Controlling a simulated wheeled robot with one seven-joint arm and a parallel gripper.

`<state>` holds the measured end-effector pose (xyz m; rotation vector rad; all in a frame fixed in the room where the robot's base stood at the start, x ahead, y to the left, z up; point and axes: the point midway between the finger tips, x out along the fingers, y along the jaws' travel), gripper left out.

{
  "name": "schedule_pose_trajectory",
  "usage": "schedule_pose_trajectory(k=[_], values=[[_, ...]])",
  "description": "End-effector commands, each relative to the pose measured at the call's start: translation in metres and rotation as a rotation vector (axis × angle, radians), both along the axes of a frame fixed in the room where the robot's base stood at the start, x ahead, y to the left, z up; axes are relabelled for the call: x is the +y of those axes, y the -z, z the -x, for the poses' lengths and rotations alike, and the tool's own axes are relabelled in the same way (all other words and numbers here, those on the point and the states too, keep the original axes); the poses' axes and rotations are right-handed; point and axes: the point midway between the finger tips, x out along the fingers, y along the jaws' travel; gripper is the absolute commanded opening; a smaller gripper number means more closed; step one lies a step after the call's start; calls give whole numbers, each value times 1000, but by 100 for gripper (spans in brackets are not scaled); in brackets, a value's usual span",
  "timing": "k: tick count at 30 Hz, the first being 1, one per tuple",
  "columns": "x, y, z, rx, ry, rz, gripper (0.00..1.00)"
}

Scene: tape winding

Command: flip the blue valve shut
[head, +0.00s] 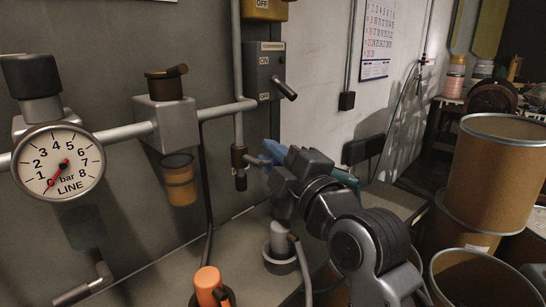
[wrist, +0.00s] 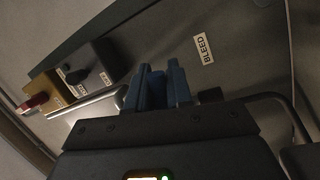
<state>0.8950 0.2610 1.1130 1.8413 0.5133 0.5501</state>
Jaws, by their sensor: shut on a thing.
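The valve (head: 239,158) is a small brass-coloured fitting low on the vertical pipe, left of my gripper. My gripper (head: 268,153) reaches it from the right, its blue fingers at a short lever on the valve. In the wrist view my gripper (wrist: 159,88) shows two blue fingers close together with a blue piece between them. It is shut on the valve handle; the fingers hide most of it, so its exact angle cannot be told. A BLEED label (wrist: 203,49) is on the panel beyond the fingers.
A pressure gauge (head: 59,166) on the left has its needle near zero. A switch box (head: 265,71) with a lever is above the valve. An orange-capped part (head: 209,287) and a grey cylinder (head: 280,245) stand below. Brown drums (head: 497,182) are at right.

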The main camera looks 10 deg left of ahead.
Motion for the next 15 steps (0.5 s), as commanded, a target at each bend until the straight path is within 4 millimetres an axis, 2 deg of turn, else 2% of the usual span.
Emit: schedule_pose_trajectory(k=[7, 15], values=[[-1, 3, -1, -54, 2, 39, 0], [-1, -2, -1, -145, 1, 111, 0]])
